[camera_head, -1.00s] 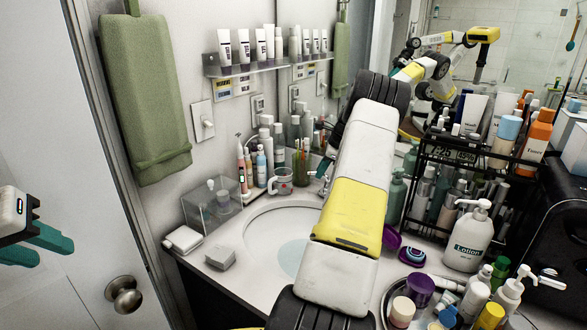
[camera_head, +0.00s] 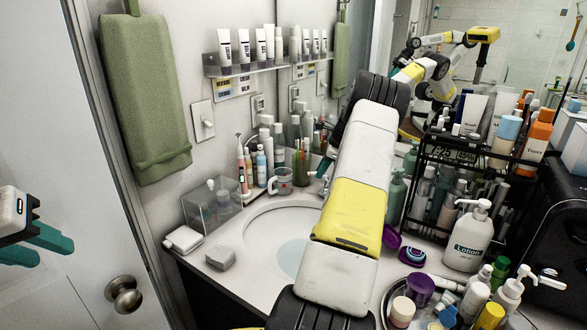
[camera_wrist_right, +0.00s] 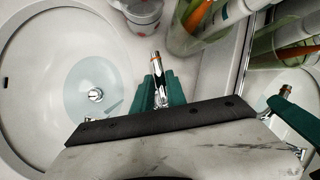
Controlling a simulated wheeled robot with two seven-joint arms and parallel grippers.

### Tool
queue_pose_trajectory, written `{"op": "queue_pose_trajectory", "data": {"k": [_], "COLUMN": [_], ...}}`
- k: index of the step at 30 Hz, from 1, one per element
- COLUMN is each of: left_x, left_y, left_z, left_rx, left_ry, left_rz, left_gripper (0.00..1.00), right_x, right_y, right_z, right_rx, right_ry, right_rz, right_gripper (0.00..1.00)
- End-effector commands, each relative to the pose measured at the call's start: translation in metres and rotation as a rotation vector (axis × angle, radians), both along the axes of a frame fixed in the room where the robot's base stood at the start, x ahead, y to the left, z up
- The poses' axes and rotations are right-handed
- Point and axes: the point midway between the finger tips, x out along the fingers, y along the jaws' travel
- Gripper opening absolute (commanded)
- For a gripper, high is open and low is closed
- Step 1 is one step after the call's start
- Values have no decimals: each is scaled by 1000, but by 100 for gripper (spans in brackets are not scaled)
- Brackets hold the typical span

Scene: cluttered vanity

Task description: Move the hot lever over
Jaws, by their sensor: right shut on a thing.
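A slim chrome lever with an orange-red mark near its tip (camera_wrist_right: 156,64) stands between the teal fingers of my right gripper (camera_wrist_right: 158,88) in the right wrist view. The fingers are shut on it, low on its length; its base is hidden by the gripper. In the head view my right arm hides most of the faucet, and only a teal fingertip (camera_head: 324,167) shows behind the basin. My left gripper (camera_head: 40,246) is at the far left by the door, its teal fingers apart and empty, away from the sink.
The round basin (camera_wrist_right: 35,95) with its chrome drain (camera_wrist_right: 96,95) lies left of the lever. A cup (camera_head: 281,181) and several bottles stand behind the basin. A black rack (camera_head: 414,180) and a lotion bottle (camera_head: 468,240) crowd the right. The mirror reflects my arm.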

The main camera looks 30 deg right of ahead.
Motion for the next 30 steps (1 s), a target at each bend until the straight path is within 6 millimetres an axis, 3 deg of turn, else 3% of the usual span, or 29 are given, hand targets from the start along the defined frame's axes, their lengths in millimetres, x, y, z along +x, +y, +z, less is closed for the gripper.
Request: {"op": "queue_pose_trajectory", "data": {"k": [30], "left_x": [0], "left_y": [0], "left_z": [0], "left_rx": [0], "left_ry": [0], "left_rz": [0], "left_gripper": [36], "right_x": [-23], "right_y": [1], "right_z": [0], "right_rx": [-4], "right_ry": [-1], "right_rz": [787], "right_gripper": [0]}}
